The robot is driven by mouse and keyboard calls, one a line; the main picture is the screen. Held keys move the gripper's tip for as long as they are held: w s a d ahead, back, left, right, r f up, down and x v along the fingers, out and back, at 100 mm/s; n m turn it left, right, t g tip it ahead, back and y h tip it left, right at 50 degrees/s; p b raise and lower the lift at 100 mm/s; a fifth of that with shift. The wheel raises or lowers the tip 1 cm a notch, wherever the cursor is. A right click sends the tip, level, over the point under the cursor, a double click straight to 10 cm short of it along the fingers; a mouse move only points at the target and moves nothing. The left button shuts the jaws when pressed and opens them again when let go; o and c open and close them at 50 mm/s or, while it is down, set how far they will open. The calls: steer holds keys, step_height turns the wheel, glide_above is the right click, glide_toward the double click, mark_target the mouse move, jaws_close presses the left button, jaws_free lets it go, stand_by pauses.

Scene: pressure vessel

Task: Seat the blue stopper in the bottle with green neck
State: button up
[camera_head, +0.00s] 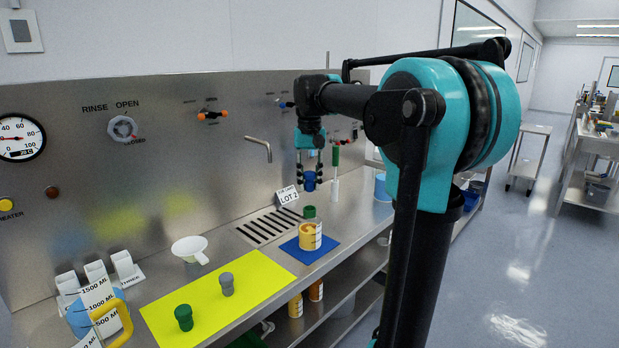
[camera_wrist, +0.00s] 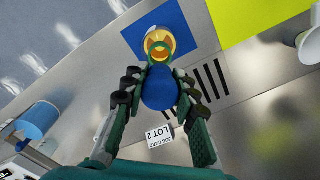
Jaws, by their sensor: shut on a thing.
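My gripper (camera_head: 309,172) points down and is shut on the blue stopper (camera_head: 310,183). In the wrist view the stopper (camera_wrist: 160,90) sits between the two fingers (camera_wrist: 161,76). The bottle with green neck (camera_head: 310,236) stands upright on a blue mat (camera_head: 322,250), with amber contents and dark marks. Its green neck (camera_head: 309,212) is below the stopper in the head view, with a gap between them. In the wrist view the bottle (camera_wrist: 158,42) shows just beyond the stopper, which overlaps its near side.
A yellow mat (camera_head: 250,270) holds a green stopper (camera_head: 184,317) and a grey stopper (camera_head: 227,284). A LOT 2 card (camera_head: 288,195) and a drain grille (camera_head: 268,227) are near the bottle. A white funnel (camera_head: 189,248), a yellow-handled jug (camera_head: 118,318) and a blue container (camera_head: 382,188) also stand on the bench.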

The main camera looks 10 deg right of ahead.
mark_target(310, 173)
steer(key=shift+f, duration=2.25)
steer(key=shift+f, duration=0.8)
steer(key=o, duration=1.1)
steer(key=shift+o, duration=0.2)
steer(key=shift+r, duration=0.1)
step_height(310, 173, up, 12)
steer(key=shift+f, duration=0.1)
steer(key=shift+s, duration=0.15)
